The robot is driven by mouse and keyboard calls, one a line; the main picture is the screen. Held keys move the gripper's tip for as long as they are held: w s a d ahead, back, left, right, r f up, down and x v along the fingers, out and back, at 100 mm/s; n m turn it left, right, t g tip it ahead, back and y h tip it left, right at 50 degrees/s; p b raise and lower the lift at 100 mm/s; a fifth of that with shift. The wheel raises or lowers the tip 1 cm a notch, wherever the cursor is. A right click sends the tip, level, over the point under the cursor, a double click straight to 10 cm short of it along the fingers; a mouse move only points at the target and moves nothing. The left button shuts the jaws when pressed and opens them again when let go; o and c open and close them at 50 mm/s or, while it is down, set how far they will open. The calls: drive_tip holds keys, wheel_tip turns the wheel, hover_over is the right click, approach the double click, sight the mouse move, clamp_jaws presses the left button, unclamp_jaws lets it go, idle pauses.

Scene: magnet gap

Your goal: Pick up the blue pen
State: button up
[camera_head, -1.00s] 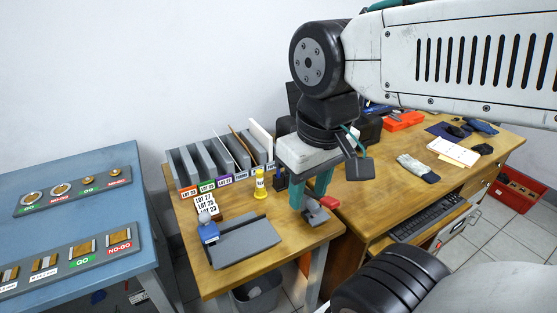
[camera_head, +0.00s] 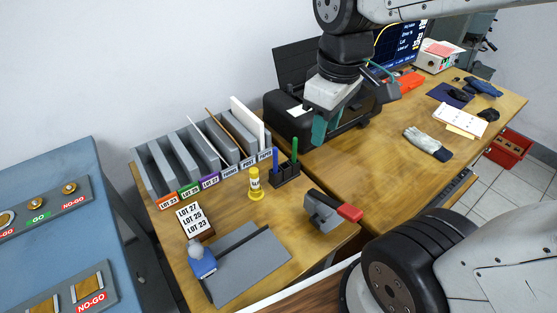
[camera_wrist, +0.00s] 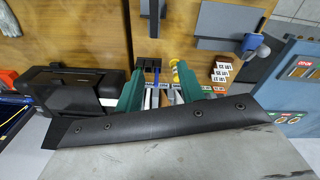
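The blue pen (camera_head: 276,157) stands upright in a small black holder (camera_head: 285,181) on the wooden table, with a green pen (camera_head: 295,149) to its right. My gripper (camera_head: 322,130) has green fingers and points down, to the right of the pens in the head view and apart from them. In the wrist view the fingers (camera_wrist: 160,92) are spread with nothing held between them. A thin blue upright, seemingly the blue pen (camera_wrist: 156,76), shows in the gap beyond them. Its lower part is hard to make out there.
A yellow bottle (camera_head: 255,184) stands just left of the holder. Grey dividers (camera_head: 203,155) stand behind. A grey device with a red end (camera_head: 330,211), a grey tray (camera_head: 245,265) and a lot sign (camera_head: 192,219) are in front. A black case (camera_head: 296,126) is near my gripper.

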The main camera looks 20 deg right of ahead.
drive_tip(key=w+a+f+n, duration=0.1)
drive_tip(key=w+f+n, duration=0.65)
drive_tip(key=w, duration=0.25)
drive_tip(key=n+g, duration=0.1)
drive_tip(key=n, duration=0.6)
hover_over(276, 161)
wheel_tip(276, 161, down, 8)
drive_tip(key=shift+w+d+r, duration=0.1)
drive_tip(key=shift+d, duration=0.05)
drive_tip(key=shift+w+f, duration=0.15)
drive_tip(key=shift+f, duration=0.6)
wheel_tip(276, 161, down, 7)
drive_tip(key=shift+w+r, duration=0.1)
drive_tip(key=shift+w, duration=0.05)
clamp_jaws()
